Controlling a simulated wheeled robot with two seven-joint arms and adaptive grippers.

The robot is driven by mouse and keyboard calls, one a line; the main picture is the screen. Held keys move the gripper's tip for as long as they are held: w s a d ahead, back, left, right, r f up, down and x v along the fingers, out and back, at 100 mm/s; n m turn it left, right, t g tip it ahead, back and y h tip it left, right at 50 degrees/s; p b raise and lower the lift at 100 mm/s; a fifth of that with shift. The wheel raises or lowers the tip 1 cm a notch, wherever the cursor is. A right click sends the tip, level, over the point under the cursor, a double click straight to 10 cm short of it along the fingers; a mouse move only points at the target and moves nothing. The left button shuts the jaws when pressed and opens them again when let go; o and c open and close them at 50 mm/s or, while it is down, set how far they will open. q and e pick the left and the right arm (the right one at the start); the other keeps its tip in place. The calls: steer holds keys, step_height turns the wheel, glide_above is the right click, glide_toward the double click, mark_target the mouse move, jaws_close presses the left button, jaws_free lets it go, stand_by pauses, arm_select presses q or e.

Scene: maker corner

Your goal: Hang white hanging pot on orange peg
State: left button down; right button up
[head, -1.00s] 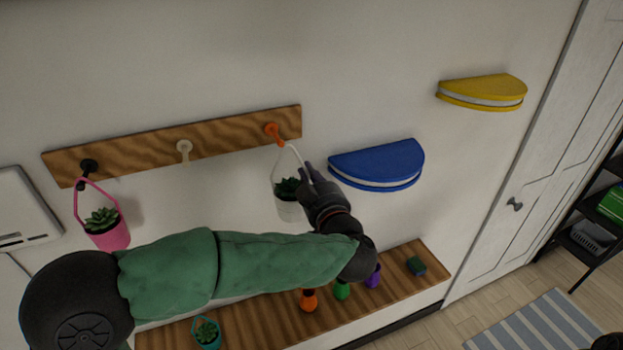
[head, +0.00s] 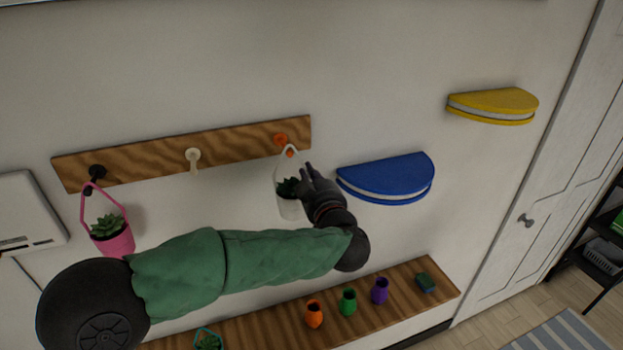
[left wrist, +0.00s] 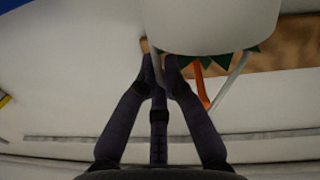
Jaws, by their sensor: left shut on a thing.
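The white hanging pot (head: 290,208), with a green plant and a thin white handle, is near the right end of the wooden peg rail. My left gripper (head: 308,178) is shut on the white pot's handle at its right side. The handle's top overlaps the orange peg (head: 281,139), and an orange bit shows inside the loop; I cannot tell if the handle rests on the peg. In the left wrist view the fingers (left wrist: 160,68) are closed together beside the white pot (left wrist: 210,22), with the orange peg (left wrist: 200,80) behind. My right gripper is out of view.
The wooden rail (head: 140,166) also has a white peg (head: 192,156) and a black peg (head: 96,172) with a pink pot (head: 112,238). A blue shelf (head: 388,178) is close right of my gripper. Several small vases stand on the wooden ledge (head: 262,330) below.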

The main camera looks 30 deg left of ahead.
arm_select(q)
steer(key=shift+w+a, duration=0.4)
steer(key=shift+a, duration=0.15)
steer(key=shift+w+a+f+b, duration=0.4)
steer(key=shift+f, duration=0.2)
steer(key=shift+f, duration=0.2)
steer(key=c, duration=1.3)
jaws_free()
